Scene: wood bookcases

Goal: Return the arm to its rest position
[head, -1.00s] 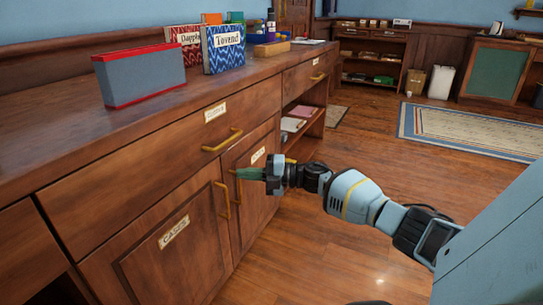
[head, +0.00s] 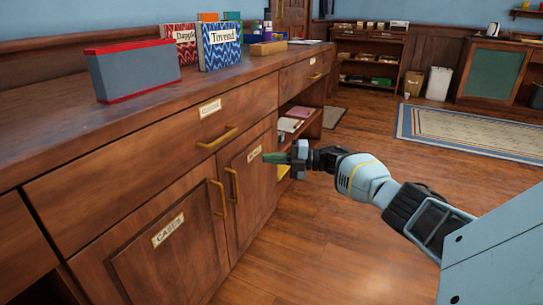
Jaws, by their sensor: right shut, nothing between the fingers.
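My right arm comes in from the right, and its gripper (head: 274,157) is shut with nothing visible held in it. The green fingertips point left, in front of a cabinet door (head: 246,203) and close to its small label. I cannot tell whether they touch the door. The gripper is to the right of the brass door handles (head: 232,185) and apart from them. My left gripper is not in view.
The wood cabinet (head: 150,130) fills the left, with closed drawers and doors. On its top stand a grey and red box (head: 135,72) and books (head: 220,46). Open shelves (head: 298,123) lie beyond the gripper. The wood floor (head: 310,245) is clear up to a rug (head: 470,130).

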